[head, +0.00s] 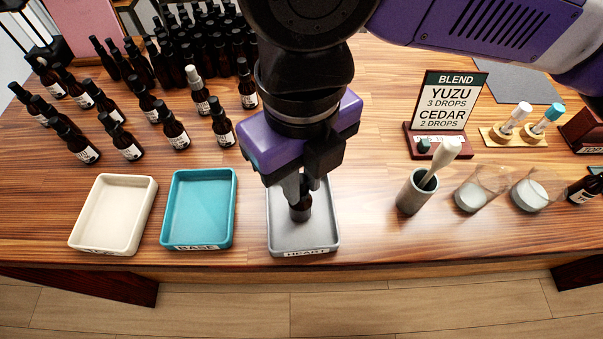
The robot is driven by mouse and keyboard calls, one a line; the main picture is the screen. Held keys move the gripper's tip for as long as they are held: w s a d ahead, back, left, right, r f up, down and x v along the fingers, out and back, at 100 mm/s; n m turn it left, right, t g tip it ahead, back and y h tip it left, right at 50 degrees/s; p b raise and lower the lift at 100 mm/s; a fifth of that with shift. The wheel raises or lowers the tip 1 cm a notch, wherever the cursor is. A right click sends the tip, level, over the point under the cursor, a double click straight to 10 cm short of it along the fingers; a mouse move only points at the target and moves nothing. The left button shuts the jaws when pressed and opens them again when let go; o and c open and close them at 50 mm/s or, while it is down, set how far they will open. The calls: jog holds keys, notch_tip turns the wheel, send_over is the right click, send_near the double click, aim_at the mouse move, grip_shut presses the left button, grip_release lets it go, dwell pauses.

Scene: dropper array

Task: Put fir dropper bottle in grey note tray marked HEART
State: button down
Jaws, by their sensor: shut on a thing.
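The grey tray (322,238) carries the label HEART on its front edge, at the near side of the wooden table. My gripper (302,190) points down over this tray and is shut on a dark dropper bottle (301,209). The bottle looks upright, within the tray's outline. I cannot tell whether its base touches the tray floor. Its label is not visible from here, so I cannot read its name. The gripper and arm hide the tray's back part.
A teal tray (200,241) marked BASE and a cream tray (100,246) stand to the left. Several labelled bottles (172,130) stand behind them. A grey mortar with pestle (412,195), glass beakers (472,192) and a BLEND sign (446,100) are to the right.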

jog(key=shift+f, duration=0.1)
jog(key=c, duration=1.3)
grip_release()
notch_tip(320, 180, up, 12)
